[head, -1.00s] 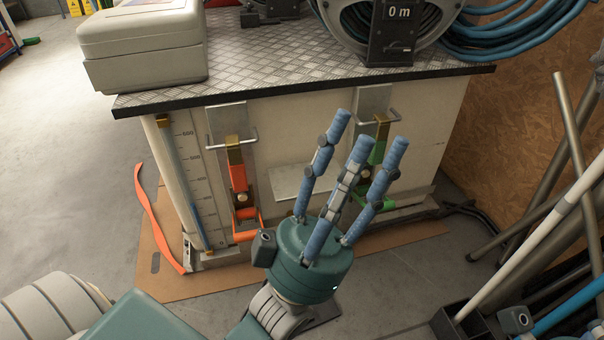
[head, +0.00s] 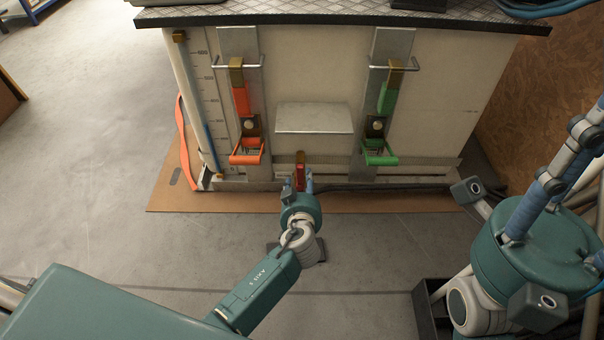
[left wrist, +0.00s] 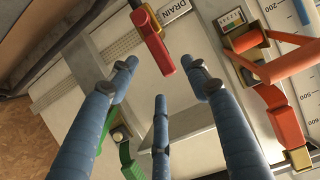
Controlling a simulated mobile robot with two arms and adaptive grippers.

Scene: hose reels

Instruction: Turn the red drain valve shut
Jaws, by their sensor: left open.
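The red drain valve handle (head: 300,171) sits low on the front of the pale tank, below a metal plate. In the left wrist view the red handle (left wrist: 158,48) hangs beside a DRAIN label. My left gripper (head: 299,184) is open in front of it, its blue fingertips either side of the handle in the picture. In the left wrist view the spread fingers (left wrist: 160,75) hold nothing, with the handle's end appearing between the upper two tips; contact cannot be told. My right gripper (head: 550,185) is at the right edge, partly cut off, away from the tank.
An orange-red lever latch (head: 243,105) and a green lever latch (head: 386,100) flank the valve. A metal plate (head: 314,117) juts out above it. A cardboard sheet (head: 172,185) lies under the tank. A dark bin (head: 430,310) stands front right. The floor at left is clear.

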